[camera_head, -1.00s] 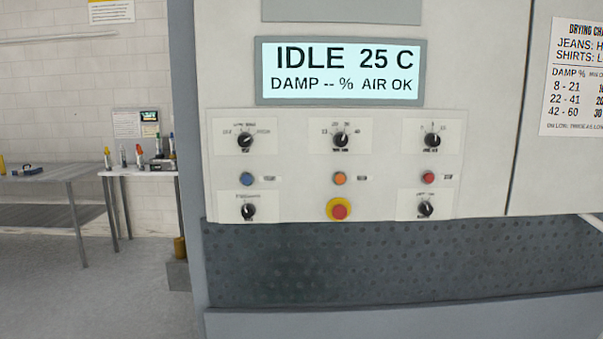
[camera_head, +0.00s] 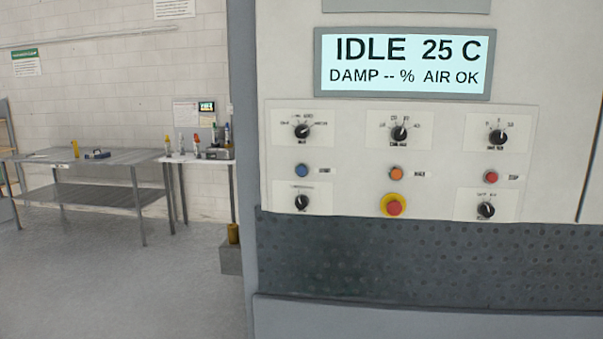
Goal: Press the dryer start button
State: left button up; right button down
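The dryer's control panel (camera_head: 350,150) fills the right half of the head view. Its display (camera_head: 405,62) reads IDLE, 25 C, DAMP -- %, AIR OK. Below three upper knobs is a row of buttons: a blue button (camera_head: 302,171) at left, an orange button (camera_head: 396,173) in the middle and a red button (camera_head: 490,176) at right. Their small labels are too blurred to read surely, so I cannot tell which is start. A red mushroom button (camera_head: 394,205) on a yellow ring sits below the orange one. Neither of my grippers is in view.
A dark dimpled panel (camera_head: 420,258) lies under the controls. To the left are a metal table (camera_head: 115,158) and a small white table (camera_head: 190,158) with bottles and a device. A grey block (camera_head: 231,260) stands beside the machine. The floor at left is clear.

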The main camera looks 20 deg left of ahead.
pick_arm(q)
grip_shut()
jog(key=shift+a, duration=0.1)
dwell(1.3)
